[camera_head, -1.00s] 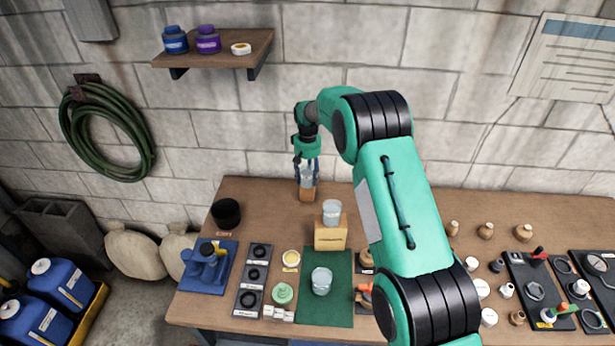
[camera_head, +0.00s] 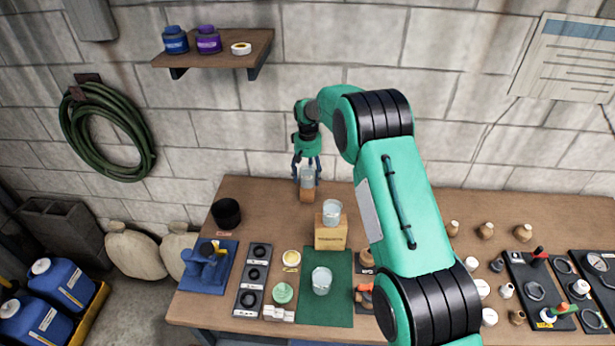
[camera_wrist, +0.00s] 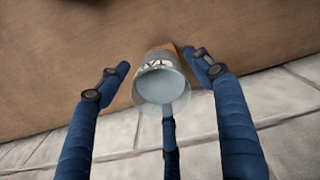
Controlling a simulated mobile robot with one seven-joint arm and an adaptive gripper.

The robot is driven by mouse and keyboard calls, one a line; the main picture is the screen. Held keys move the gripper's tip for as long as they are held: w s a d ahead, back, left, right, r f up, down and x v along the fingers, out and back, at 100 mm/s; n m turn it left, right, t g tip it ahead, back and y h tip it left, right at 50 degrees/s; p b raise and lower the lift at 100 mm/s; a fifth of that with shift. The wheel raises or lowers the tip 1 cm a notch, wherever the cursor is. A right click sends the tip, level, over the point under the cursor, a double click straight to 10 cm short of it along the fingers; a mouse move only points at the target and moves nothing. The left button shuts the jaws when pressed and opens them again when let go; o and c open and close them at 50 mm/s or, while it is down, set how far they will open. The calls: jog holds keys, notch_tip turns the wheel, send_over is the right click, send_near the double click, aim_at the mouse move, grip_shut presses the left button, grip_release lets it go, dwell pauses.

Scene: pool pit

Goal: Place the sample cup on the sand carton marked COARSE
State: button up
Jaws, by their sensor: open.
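A clear sample cup (camera_head: 307,178) stands upright on a small brown carton (camera_head: 307,194) at the back of the table, near the wall. My gripper (camera_head: 307,170) is open just above and around this cup. In the wrist view the cup (camera_wrist: 161,84) lies between the spread blue fingers, with gaps at the sides; a bit of the orange-brown carton shows behind it. A second clear cup (camera_head: 332,207) stands on a front carton (camera_head: 330,237), whose print is too small to read. A third cup (camera_head: 322,275) stands on the green mat (camera_head: 340,312). The back carton's marking is not readable.
A black pot (camera_head: 226,213) and a blue stand (camera_head: 205,268) are at the left. A dark tray with rings (camera_head: 252,280) and small jars stand beside the mat. The block wall is close behind my gripper. Bare tabletop lies left of the back carton.

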notch_tip(320, 180, up, 11)
jog(key=shift+r, duration=0.2)
dwell(0.3)
jog(key=shift+d+r, duration=0.1)
jog(key=shift+r, duration=0.05)
dwell(0.7)
